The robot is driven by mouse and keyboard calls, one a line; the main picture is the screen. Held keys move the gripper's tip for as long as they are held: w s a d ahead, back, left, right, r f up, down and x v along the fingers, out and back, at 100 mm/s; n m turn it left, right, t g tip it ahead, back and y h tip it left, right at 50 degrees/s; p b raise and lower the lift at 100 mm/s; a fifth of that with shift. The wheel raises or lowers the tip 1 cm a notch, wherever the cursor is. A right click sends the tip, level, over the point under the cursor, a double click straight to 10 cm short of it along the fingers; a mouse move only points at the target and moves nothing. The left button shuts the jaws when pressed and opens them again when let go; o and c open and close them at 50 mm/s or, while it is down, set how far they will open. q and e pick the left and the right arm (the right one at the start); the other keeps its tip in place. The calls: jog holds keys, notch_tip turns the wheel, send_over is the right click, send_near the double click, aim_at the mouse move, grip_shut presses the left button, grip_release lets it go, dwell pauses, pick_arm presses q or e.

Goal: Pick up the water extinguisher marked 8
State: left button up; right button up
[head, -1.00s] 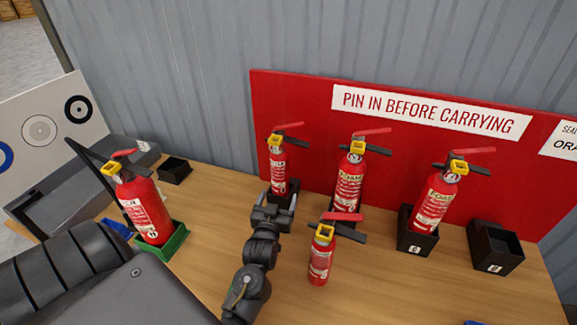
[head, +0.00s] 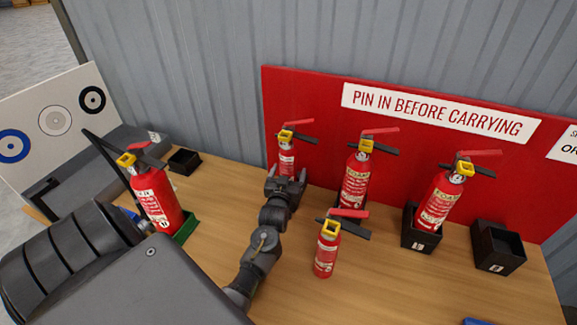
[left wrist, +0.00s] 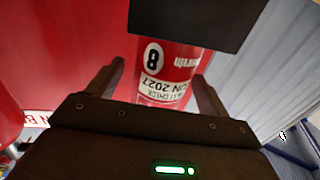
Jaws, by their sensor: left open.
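The water extinguisher marked 8 (head: 287,157) is a small red cylinder with a yellow part and red and black levers on top. It stands upright at the left end of the red board. My right gripper is not in view.
A small extinguisher (head: 326,256) stands close on the right, on bare wood. Foam extinguishers (head: 355,183) (head: 440,200) stand along the board. A larger extinguisher (head: 157,198) stands in a green holder (head: 187,228).

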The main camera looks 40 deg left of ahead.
pick_arm(q)
jog(key=x, duration=0.2)
jog(key=shift+w+a, duration=0.2)
jog(key=shift+a, duration=0.05)
jog(key=c, duration=1.6)
jog(key=shift+r, duration=0.15)
